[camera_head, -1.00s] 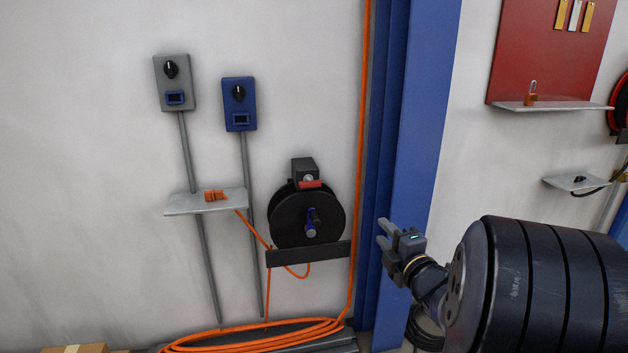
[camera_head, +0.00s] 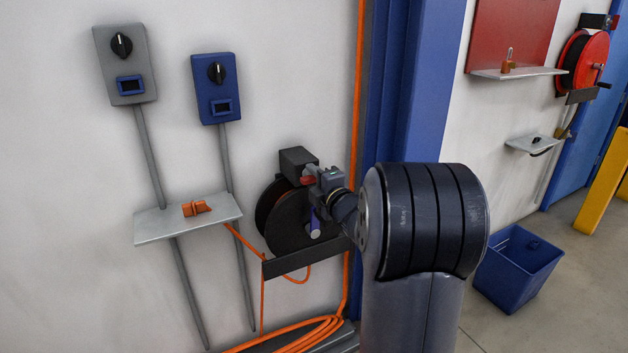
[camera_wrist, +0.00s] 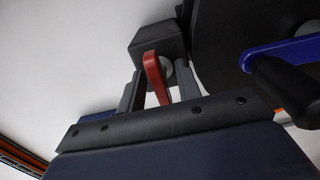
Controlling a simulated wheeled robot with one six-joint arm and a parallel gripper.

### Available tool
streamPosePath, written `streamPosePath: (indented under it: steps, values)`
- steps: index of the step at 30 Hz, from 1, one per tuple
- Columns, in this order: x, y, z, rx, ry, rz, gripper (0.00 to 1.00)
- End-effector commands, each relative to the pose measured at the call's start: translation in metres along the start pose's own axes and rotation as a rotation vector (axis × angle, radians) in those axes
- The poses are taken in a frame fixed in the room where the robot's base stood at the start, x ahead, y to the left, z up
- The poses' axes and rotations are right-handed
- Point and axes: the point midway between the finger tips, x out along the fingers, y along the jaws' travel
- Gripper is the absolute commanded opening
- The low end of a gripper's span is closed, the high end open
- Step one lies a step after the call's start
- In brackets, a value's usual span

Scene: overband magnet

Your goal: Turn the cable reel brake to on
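The cable reel (camera_head: 285,222) is a black drum on the wall with a blue crank handle (camera_head: 315,224). Its brake is a red lever (camera_head: 308,181) on a dark box (camera_head: 298,160) above the drum, partly hidden by my gripper in the head view. My gripper (camera_head: 312,174) is at the brake. In the wrist view, the red lever (camera_wrist: 155,75) stands between the two fingers of my gripper (camera_wrist: 159,88), with gaps visible beside it. The fingers look open around the lever; contact cannot be told. The box (camera_wrist: 157,45) lies just beyond the fingertips.
The blue crank (camera_wrist: 285,50) is close on the right in the wrist view. A shelf with an orange connector (camera_head: 197,208) and two switch boxes, grey (camera_head: 125,65) and blue (camera_head: 216,88), are on the left. A blue column (camera_head: 425,90) and blue bin (camera_head: 518,268) are on the right.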

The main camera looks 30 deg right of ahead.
Motion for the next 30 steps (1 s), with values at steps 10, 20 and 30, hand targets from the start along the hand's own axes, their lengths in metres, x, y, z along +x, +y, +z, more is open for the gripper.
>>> streamPosePath:
  steps: [10,20,30]
  values:
    - [-0.0003,0.0001,-0.0001,0.0,0.001,0.0,0.14]
    - [-0.0005,-0.0001,-0.0002,0.0,0.001,0.0,0.0]
    - [-0.0006,0.0009,-0.0003,0.078,0.001,-0.001,0.0]
